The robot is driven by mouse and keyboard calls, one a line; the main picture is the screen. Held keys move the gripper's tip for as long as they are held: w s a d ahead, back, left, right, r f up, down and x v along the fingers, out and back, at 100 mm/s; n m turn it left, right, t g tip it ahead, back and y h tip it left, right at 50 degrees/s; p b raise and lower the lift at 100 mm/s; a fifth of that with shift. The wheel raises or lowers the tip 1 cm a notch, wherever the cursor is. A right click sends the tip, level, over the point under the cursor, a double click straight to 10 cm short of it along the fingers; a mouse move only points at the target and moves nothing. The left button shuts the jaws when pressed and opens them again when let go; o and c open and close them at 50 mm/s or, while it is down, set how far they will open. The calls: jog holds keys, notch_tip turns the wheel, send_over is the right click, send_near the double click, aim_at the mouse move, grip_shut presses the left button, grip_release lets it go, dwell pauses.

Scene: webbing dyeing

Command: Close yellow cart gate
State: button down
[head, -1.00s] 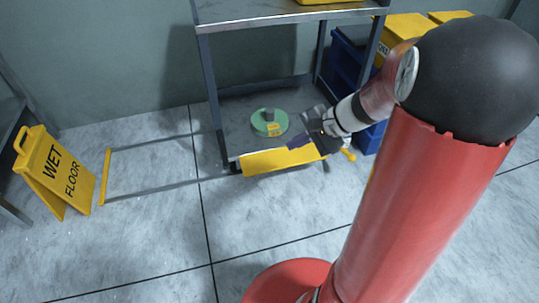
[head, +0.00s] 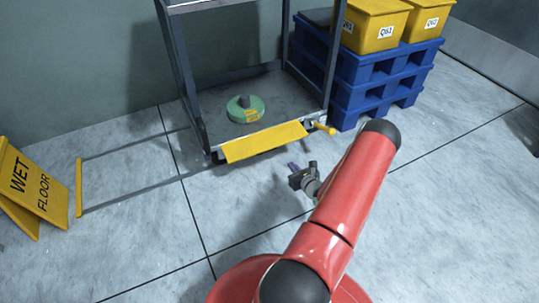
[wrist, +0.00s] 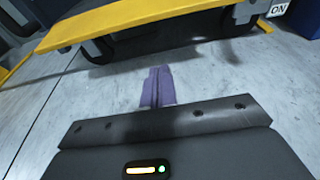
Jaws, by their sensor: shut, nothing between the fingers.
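The cart (head: 201,135) is a grey metal frame with a low shelf. A yellow gate panel (head: 264,142) runs along the front edge of that shelf; I cannot tell its exact tilt. A short yellow lever (head: 324,129) sticks out at its right end. In the wrist view the yellow panel (wrist: 125,22) crosses the top, above a dark caster. My gripper (head: 294,167) is in front of and below the panel, apart from it. Its purple fingers (wrist: 157,85) are together and empty, over bare floor.
A green round object (head: 247,110) lies on the low shelf. Blue pallets (head: 370,80) with yellow bins (head: 375,27) stand right of the cart. A wet floor sign (head: 35,190) and a yellow bar (head: 78,188) are at left. The floor at right is clear.

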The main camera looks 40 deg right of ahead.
aim_at(265, 144)
jog(key=f+b+x, duration=0.1)
jog(key=b+x, duration=0.1)
jog(key=x, duration=0.8)
jog(key=shift+s+r, duration=0.15)
jog(key=shift+r, duration=1.05)
jog(key=shift+s+r, duration=0.15)
jog(key=shift+r, duration=1)
jog(key=shift+r, duration=0.1)
